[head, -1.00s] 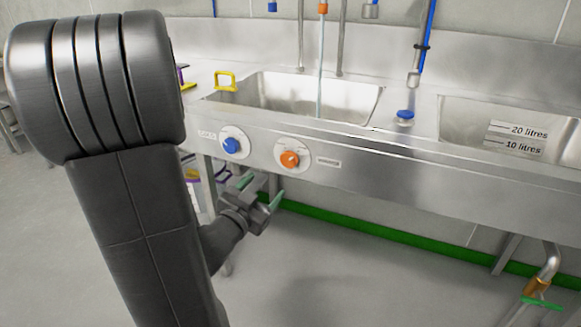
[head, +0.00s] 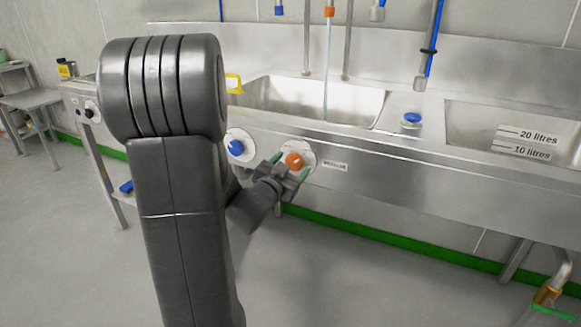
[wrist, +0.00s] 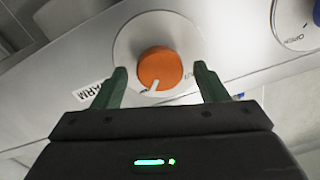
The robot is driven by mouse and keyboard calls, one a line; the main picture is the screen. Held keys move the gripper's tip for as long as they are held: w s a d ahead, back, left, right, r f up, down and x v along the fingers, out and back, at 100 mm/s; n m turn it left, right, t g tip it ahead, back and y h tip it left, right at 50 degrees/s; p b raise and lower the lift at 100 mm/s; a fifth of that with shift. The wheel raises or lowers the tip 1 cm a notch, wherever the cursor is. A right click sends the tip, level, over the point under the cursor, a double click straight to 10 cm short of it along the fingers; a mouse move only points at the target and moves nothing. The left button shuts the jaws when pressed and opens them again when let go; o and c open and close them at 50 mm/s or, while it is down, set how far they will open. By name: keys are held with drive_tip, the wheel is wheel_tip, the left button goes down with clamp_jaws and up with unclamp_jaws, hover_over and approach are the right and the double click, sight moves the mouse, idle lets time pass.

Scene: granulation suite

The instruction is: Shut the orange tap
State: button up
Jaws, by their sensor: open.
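The orange tap (head: 295,160) is a round knob on a pale disc on the sink's front panel. In the wrist view the orange tap (wrist: 160,68) shows a white pointer mark toward the bottom of its dial. My gripper (head: 290,171) is in front of the knob, just below it in the head view. In the wrist view my gripper (wrist: 160,82) is open, with one green finger on each side of the knob's lower part. A gap shows between each finger and the knob. Water appears to run from the orange-collared spout (head: 329,12) into the left basin.
A blue knob (head: 236,147) sits left of the orange tap on the same panel; its dial also shows in the wrist view (wrist: 300,24). The steel sink front (head: 430,175) extends right. A blue plug (head: 411,118) lies between the basins.

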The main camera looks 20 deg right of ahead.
drive_tip(key=c, duration=1)
drive_tip(key=shift+n, duration=0.3)
drive_tip(key=n+p, duration=0.2)
drive_tip(key=n, duration=0.2)
drive_tip(key=shift+r+p, duration=0.1)
drive_tip(key=shift+p, duration=0.3)
drive_tip(key=n+p, duration=0.2)
drive_tip(key=n, duration=0.2)
drive_tip(key=shift+n, duration=0.4)
drive_tip(key=n+p, duration=0.2)
drive_tip(key=n, duration=0.2)
drive_tip(key=shift+a+n, duration=0.1)
drive_tip(key=shift+n, duration=0.2)
drive_tip(key=shift+f+n+p, duration=0.2)
drive_tip(key=shift+n+p, duration=0.85)
drive_tip(key=shift+n, duration=0.95)
